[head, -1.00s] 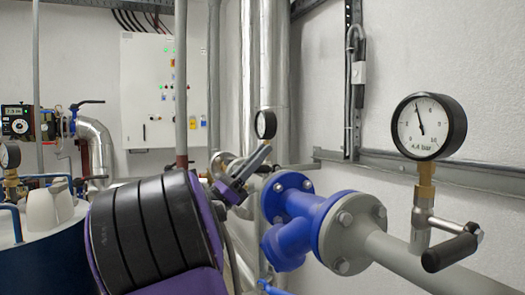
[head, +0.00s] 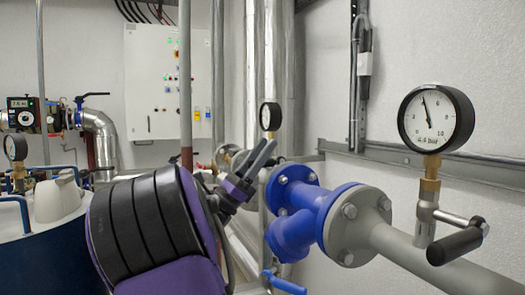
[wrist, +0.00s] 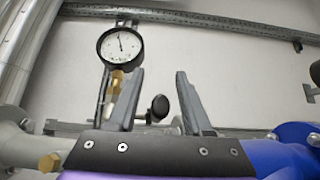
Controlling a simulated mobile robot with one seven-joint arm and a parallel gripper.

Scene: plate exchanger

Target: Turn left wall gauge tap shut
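The left wall gauge (head: 270,116) has a white dial and black rim. It stands beyond my gripper in the head view, where the fingers and wrist hide its tap. In the wrist view the gauge (wrist: 119,45) sits upper left, above a brass fitting (wrist: 116,83) partly behind the left finger. The tap's black handle (wrist: 158,106) shows nearly end-on, between my two fingers and beyond them. My gripper (head: 270,145) points up and toward the wall. In the wrist view the gripper (wrist: 160,72) is open, with a wide gap and nothing held.
A nearer gauge (head: 436,118) with a black-handled tap (head: 455,245) stands at right. A blue tank (head: 45,250) is at left. A metal rail (wrist: 220,22) crosses the wall.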

